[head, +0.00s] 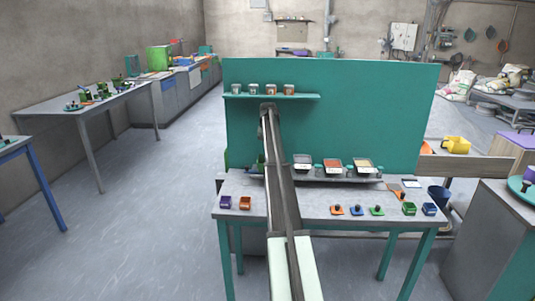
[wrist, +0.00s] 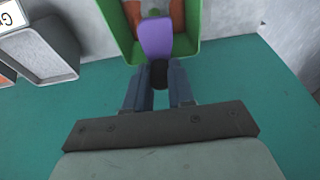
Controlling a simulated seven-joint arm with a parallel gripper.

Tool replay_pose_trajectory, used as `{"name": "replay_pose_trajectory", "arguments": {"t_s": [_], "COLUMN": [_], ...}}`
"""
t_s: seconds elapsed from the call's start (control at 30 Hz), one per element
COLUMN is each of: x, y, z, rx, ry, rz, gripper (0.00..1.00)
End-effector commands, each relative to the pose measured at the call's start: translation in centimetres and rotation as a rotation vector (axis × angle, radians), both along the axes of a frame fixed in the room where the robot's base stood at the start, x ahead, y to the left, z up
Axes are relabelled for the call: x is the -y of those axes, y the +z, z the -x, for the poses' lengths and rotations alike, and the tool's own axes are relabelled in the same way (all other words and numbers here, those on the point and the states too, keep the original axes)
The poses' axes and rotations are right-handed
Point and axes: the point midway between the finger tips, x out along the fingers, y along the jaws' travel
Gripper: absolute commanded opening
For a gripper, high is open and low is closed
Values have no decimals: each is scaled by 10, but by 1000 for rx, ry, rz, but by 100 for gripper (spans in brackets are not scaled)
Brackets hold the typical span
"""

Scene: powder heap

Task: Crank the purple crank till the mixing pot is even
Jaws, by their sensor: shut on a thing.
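The purple crank (wrist: 156,38) shows in the wrist view, lying over a green box-like pot (wrist: 193,50) with orange-brown contents (wrist: 136,12) partly visible inside. A black knob (wrist: 159,73) is at the crank's near end. My gripper (wrist: 160,78) is shut on this knob, one finger on each side. A small green thing, barely seen beside my arm in the head view (head: 260,160), looks like the same pot. My arm hides most of that spot, and my gripper cannot be made out there. Whether the contents are even cannot be told.
A teal board (head: 370,110) stands behind the bench (head: 325,212), with a shelf of several jars (head: 272,95). Trays of powder (head: 333,164) stand right of my arm. Small coloured boxes and scoops line the bench front. A grey container (wrist: 42,52) is left of the pot.

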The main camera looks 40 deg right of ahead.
Motion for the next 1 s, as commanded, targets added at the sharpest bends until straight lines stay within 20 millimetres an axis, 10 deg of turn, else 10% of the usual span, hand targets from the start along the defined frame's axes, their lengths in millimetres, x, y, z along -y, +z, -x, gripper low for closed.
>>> {"name": "replay_pose_trajectory", "arguments": {"t_s": [1.0], "x": [4], "y": [0], "z": [43], "rx": [-1], "ry": [1], "rz": [-1], "gripper": [0]}}
